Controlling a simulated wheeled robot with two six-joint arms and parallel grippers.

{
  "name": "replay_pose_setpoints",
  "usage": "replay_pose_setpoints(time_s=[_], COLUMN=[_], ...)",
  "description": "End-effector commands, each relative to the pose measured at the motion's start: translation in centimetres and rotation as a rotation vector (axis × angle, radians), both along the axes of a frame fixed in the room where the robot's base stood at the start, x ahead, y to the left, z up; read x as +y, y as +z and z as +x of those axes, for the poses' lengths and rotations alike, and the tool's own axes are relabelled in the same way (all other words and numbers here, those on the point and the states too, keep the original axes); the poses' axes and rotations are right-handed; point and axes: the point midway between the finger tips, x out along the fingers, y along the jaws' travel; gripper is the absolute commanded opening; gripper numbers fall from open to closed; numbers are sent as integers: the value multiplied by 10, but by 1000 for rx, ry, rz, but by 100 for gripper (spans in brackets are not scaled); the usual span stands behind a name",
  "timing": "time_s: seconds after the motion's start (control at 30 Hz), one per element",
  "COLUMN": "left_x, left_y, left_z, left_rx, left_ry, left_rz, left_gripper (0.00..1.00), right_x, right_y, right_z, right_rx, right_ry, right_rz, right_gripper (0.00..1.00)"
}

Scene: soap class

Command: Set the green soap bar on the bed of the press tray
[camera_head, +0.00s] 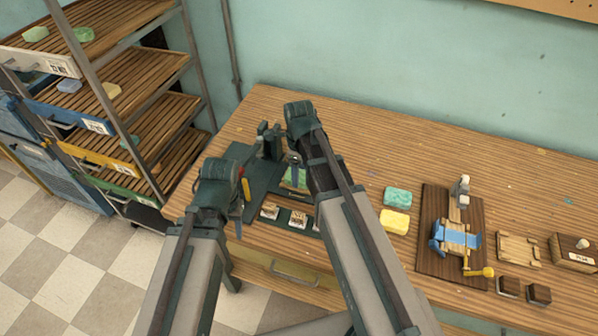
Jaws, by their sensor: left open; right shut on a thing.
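A green soap bar (288,180) shows at the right gripper's fingers, partly hidden by my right arm. My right gripper (295,165) is shut on it, over the dark green press tray (262,178). Whether the bar touches the tray's bed cannot be told from this angle. My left gripper (242,196) is open, at the tray's left side near the table edge. Its fingers are small and partly hidden.
A mottled green bar (397,197) and a yellow bar (394,222) lie right of my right arm. Small stamp-like blocks (270,212) line the tray's front. A wooden board with a blue-and-wood device (455,238) stands further right. A shelf rack (130,110) stands left.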

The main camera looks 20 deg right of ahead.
Motion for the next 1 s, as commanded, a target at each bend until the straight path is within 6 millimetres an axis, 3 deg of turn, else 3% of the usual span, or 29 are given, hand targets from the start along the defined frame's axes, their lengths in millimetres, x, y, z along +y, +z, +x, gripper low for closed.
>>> replay_pose_setpoints(time_s=[0.3, 0.33, 0.5, 1.0], left_x=[0, 0, 0, 0], left_y=[-1, -1, -1, 3], left_z=[0, 0, 0, 0], left_rx=[0, 0, 0, 0], left_ry=[0, 0, 0, 0], left_rz=[0, 0, 0, 0], left_gripper=[50, 50, 50, 50], right_x=[0, 0, 0, 0], right_y=[-1, -1, -1, 3], right_z=[0, 0, 0, 0], right_rx=[0, 0, 0, 0], right_ry=[0, 0, 0, 0], right_rz=[0, 0, 0, 0], right_gripper=[8, 70, 100, 100])
